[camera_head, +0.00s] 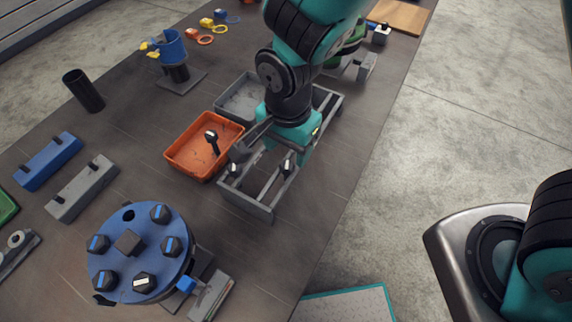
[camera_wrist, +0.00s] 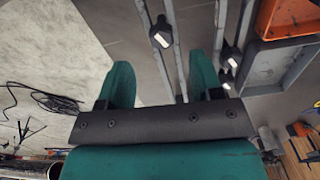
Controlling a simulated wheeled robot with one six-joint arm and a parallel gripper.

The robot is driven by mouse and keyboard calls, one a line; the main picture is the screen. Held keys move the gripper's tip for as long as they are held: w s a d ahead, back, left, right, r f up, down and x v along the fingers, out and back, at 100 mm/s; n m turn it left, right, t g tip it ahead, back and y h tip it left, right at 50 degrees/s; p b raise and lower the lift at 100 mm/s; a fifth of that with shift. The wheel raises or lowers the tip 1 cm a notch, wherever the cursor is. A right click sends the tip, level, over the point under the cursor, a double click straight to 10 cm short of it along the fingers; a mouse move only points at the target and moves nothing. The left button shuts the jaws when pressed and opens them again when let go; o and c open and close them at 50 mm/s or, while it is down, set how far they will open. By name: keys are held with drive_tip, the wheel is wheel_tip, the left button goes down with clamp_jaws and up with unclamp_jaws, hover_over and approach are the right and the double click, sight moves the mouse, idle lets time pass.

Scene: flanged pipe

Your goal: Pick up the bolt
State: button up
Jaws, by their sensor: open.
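Dark-headed bolts with pale ends are in view. One bolt (camera_head: 286,168) sits at the grey rail rack (camera_head: 247,205), just below my gripper in the head view. Another bolt (camera_head: 234,170) is at the rack's left side. A bolt (camera_wrist: 160,36) is beyond the fingertips, between the rails.
A blue round flange (camera_head: 130,238) with several bolts stands at the lower left. A grey bin (camera_head: 238,100) adjoins the orange bin. Blue and grey blocks (camera_head: 82,190), a black cylinder (camera_head: 84,92) and a blue cup (camera_head: 172,46) stand on the table. The table's right edge is near the rack.

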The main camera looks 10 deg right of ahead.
sight(287, 164)
drive_tip(key=shift+w+a+f+p, duration=0.1)
drive_tip(key=shift+f+p, duration=0.65)
drive_tip(key=shift+f, duration=2)
drive_tip(key=c, duration=1.1)
